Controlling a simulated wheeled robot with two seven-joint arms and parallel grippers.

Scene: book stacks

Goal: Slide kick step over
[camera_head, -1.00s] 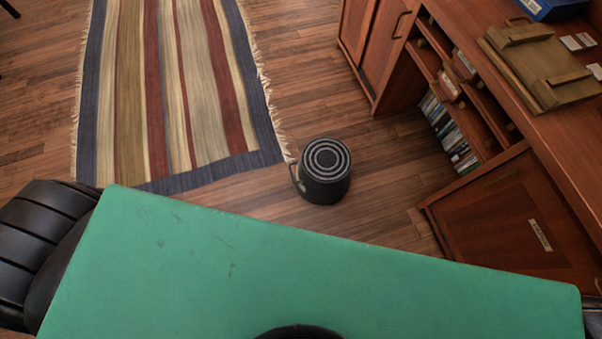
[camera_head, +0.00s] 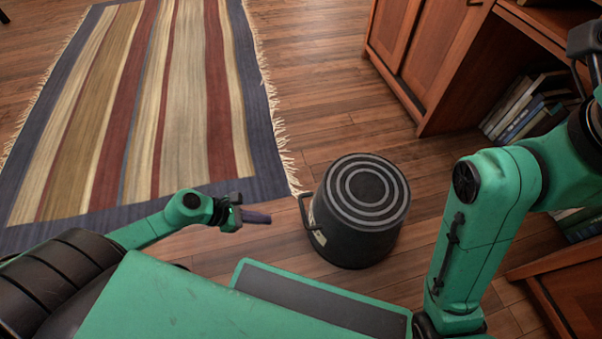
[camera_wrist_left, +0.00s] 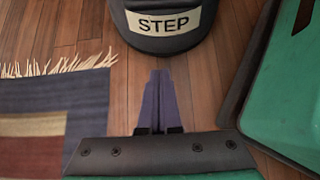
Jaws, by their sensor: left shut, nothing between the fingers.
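The kick step (camera_head: 358,212) is a dark round stool with pale rings on its top and a handle on its left side. It stands upright on the wooden floor in front of me, just right of the rug's near corner. In the left wrist view its lower part (camera_wrist_left: 165,32) shows at the top, with a "STEP" label. My left gripper (camera_head: 262,217) is left of the kick step, shut and empty, pointing at it with a gap between. Its closed fingers (camera_wrist_left: 158,98) show in the left wrist view. My right arm comes in at the right; its gripper is not in view.
A striped fringed rug (camera_head: 150,110) lies on the floor to the left. A wooden cabinet (camera_head: 425,50) with books (camera_head: 525,108) on a low shelf stands at the right. Bare wooden floor (camera_head: 330,90) lies beyond the kick step.

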